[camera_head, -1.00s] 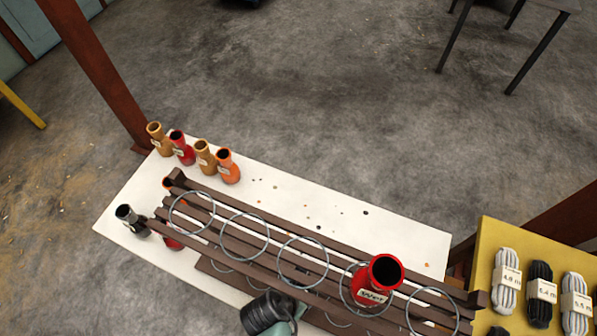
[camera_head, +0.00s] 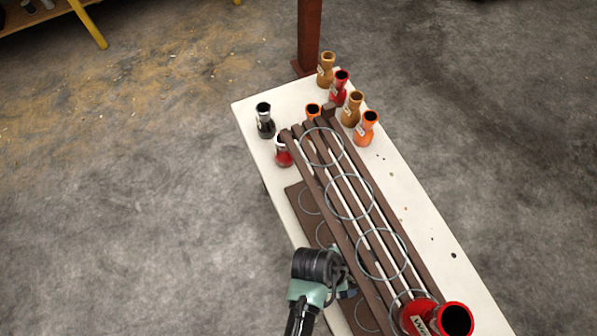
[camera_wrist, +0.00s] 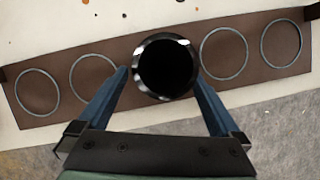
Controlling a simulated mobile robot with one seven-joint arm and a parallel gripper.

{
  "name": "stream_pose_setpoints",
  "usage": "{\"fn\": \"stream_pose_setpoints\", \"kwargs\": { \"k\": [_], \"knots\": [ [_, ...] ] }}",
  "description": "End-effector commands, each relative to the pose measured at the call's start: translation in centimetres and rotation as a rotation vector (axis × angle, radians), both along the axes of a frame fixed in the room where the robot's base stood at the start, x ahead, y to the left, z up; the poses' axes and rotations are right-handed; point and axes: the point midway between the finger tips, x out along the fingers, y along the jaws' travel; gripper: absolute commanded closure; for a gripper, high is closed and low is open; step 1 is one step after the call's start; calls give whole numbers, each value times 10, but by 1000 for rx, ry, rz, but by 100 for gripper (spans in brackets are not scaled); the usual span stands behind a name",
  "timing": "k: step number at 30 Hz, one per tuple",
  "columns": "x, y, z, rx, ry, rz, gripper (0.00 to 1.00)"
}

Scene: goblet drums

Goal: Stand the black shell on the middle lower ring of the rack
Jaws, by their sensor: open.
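A black shell (camera_wrist: 165,68), its dark round mouth facing up, stands upright at the middle of the rack's lower board (camera_wrist: 40,118) in the wrist view. It covers the place of the middle lower ring; I cannot see its foot. My gripper (camera_wrist: 158,78) is open, one blue finger on each side of the shell, with small gaps between. In the head view my gripper (camera_head: 345,290) is low beside the rack (camera_head: 335,215), and my wrist hides most of that spot. Two lower rings show empty on each side of the shell.
Another black shell (camera_head: 265,121) stands on the white table (camera_head: 248,108) past the rack's far end, near a red shell (camera_head: 283,152). A large red shell (camera_head: 418,316) stands in an upper ring near the bottom right. Several orange, red and tan shells line the back.

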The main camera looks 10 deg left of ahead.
Motion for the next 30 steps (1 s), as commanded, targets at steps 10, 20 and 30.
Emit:
{"fn": "stream_pose_setpoints", "kwargs": {
  "k": [10, 20, 30],
  "knots": [
    [-25, 63, 23, 1, 2, 8, 0],
    [-45, 114, 24, 0, 0, 2, 0],
    [-49, 121, 25, 0, -1, -1, 0]
  ]
}}
